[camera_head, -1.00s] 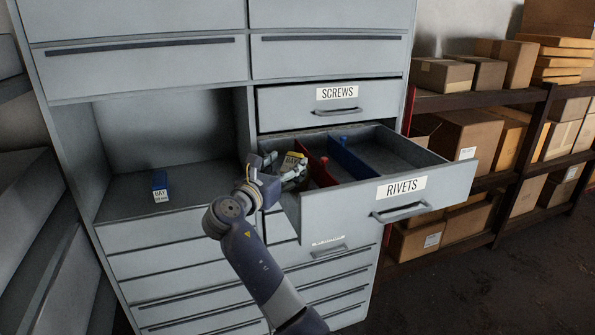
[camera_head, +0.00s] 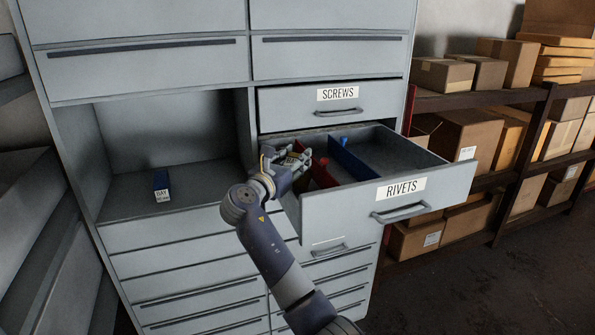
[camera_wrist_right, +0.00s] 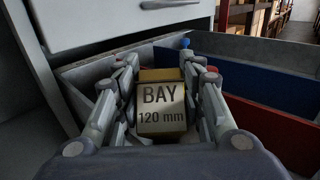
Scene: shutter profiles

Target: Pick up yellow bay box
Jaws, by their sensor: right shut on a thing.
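The yellow bay box (camera_wrist_right: 162,122), labelled "BAY 120 mm", sits between the fingers of my right gripper in the right wrist view. My right gripper (camera_head: 296,163) is shut on it, with fingers on both sides. In the head view the gripper is at the left part of the open drawer labelled RIVETS (camera_head: 440,188), and it mostly hides the box. I cannot tell whether the box touches the drawer floor. My left gripper is not in view.
A red divider (camera_head: 322,174) and a blue divider (camera_head: 350,160) stand in the drawer right of the gripper.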

